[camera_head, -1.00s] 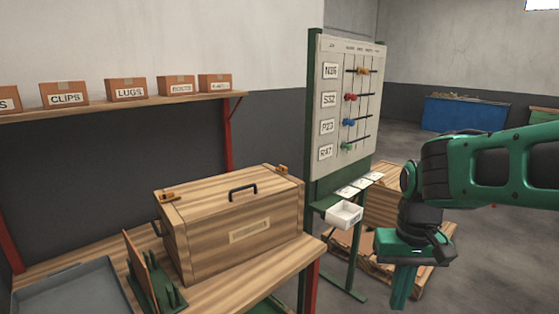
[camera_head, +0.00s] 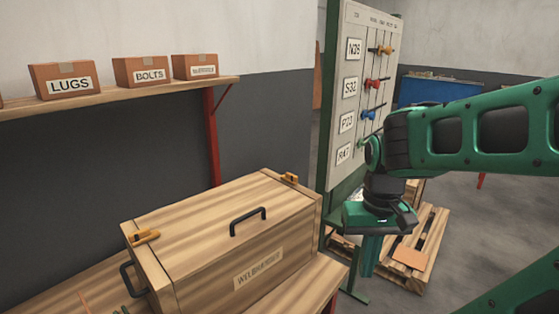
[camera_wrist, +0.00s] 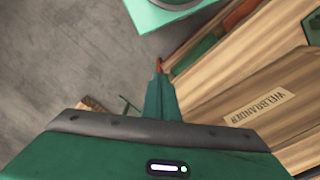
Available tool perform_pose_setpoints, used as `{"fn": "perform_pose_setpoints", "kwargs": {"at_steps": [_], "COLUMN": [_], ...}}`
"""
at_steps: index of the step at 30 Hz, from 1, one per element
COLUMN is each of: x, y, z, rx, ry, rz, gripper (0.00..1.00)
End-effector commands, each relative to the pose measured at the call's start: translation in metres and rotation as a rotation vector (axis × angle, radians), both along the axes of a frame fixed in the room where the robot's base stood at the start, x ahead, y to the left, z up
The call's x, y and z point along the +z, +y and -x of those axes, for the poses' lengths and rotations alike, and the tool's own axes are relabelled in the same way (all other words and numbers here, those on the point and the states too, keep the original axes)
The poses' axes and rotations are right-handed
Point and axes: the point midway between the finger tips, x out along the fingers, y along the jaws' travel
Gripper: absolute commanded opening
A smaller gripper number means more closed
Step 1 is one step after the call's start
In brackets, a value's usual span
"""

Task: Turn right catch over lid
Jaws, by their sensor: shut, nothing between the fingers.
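A wooden box (camera_head: 190,242) with a closed lid stands on the workbench, with a black handle (camera_head: 248,221) on the lid and a label on its front. The right catch (camera_head: 290,179) is a small orange-brown piece at the lid's far right corner. The left catch (camera_head: 145,237) sits at the lid's left end. My gripper (camera_head: 367,274) points down to the right of the box, apart from it. In the wrist view my gripper's fingers (camera_wrist: 159,70) are together and empty, beside the box front (camera_wrist: 270,120). The right catch is not seen in the wrist view.
A board (camera_head: 362,100) with labels and coloured knobs stands behind my arm, right of the box. A shelf (camera_head: 120,95) with small cartons runs along the left wall. A wooden pallet (camera_head: 425,255) lies on the floor at right.

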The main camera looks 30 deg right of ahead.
Motion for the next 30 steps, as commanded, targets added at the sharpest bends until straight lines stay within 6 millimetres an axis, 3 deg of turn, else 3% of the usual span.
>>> {"fn": "perform_pose_setpoints", "kwargs": {"at_steps": [11,13,16,20,25,30], "x": [0.0,0.006,0.018,0.047,0.098,0.14], "y": [0.0,-0.001,-0.011,-0.036,-0.066,-0.069], "z": [0.0,0.008,-0.004,-0.047,-0.133,-0.222], "rx": [0.0,-0.003,-0.034,-0.129,-0.314,-0.504], "ry": [0.0,-0.011,-0.014,-0.014,-0.042,-0.097], "rz": [0.0,0.002,0.024,0.082,0.181,0.256], "gripper": [0.0,0.0,0.0,0.0,0.0,0.0]}}
